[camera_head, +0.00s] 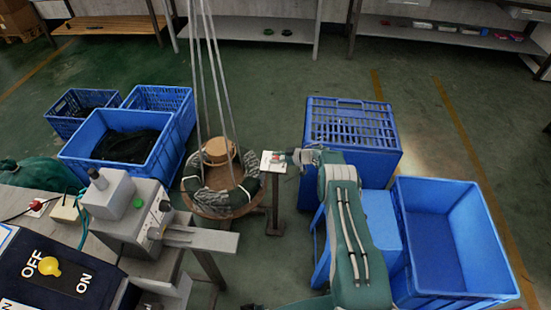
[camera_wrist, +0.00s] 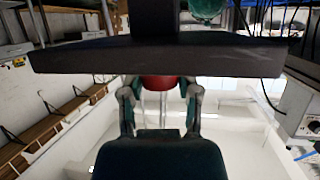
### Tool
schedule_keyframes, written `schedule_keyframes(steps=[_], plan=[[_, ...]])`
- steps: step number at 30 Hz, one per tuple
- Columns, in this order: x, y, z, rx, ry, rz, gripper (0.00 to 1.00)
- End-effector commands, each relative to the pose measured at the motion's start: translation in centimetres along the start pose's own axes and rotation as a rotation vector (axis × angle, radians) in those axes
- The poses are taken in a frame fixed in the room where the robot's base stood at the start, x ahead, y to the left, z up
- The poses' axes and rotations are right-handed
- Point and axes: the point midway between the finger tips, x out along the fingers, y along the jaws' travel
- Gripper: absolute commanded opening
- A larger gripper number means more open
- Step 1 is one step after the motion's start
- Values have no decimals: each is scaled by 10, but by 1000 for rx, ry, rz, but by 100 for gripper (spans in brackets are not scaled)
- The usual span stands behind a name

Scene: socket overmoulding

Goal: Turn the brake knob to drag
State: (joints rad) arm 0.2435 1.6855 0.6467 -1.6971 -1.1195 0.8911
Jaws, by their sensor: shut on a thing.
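A red rounded piece, which looks like the brake knob (camera_wrist: 158,82), sits between my fingertips in the wrist view. My gripper (camera_wrist: 160,92) is shut on it, with one finger at each side. A wide dark bar (camera_wrist: 160,57) crosses the view and hides the knob's upper part. In the head view my gripper (camera_head: 285,158) reaches left to a small white plate (camera_head: 273,162) with red marks on a brown post. The knob is too small there to tell its setting.
A round wooden reel stand (camera_head: 212,205) with hanging cables stands just left of the post. Blue crates stand right (camera_head: 440,240) and left (camera_head: 120,145). A grey machine (camera_head: 130,215) and an OFF/ON panel with a yellow knob (camera_head: 49,266) are front left.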

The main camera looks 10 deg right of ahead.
Motion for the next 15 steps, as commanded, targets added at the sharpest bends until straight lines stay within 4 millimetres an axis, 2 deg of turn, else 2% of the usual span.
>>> schedule_keyframes(steps=[15], plan=[[0,2,0,-24,-1,-49,0]])
